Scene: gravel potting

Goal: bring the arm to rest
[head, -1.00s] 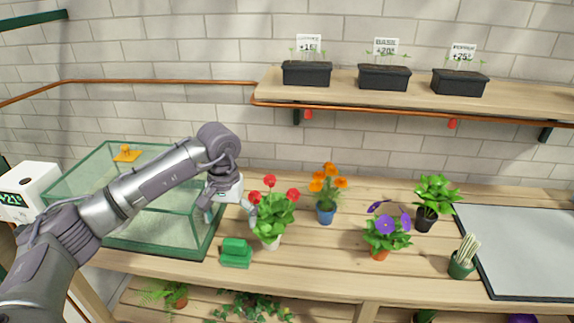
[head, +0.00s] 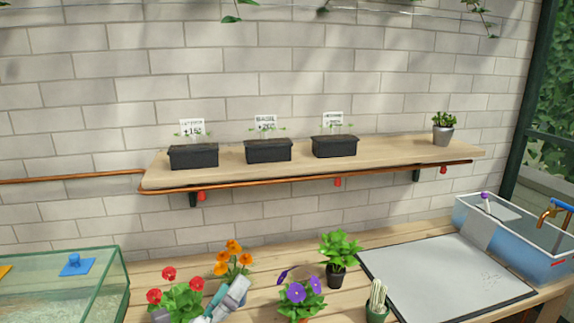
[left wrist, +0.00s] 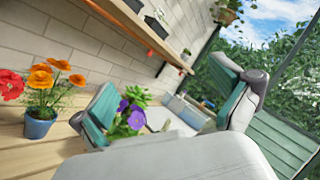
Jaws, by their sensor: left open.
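My left gripper (head: 224,300) shows at the bottom edge of the head view, in front of the potted flowers. The rest of my left arm is out of that view. In the left wrist view the gripper's two teal-padded fingers (left wrist: 168,106) stand wide apart, with no object held. The purple flower (left wrist: 130,112) shows between them, beyond the fingers. The red flowers (head: 174,293) are just left of the gripper in the head view, and the orange flowers (head: 232,258) are behind it. I cannot tell whether the gripper touches any plant. My right gripper is not in view.
A glass tank (head: 100,290) is at left. A grey mat (head: 440,275) lies bare. A wall shelf (head: 400,155) holds black planters.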

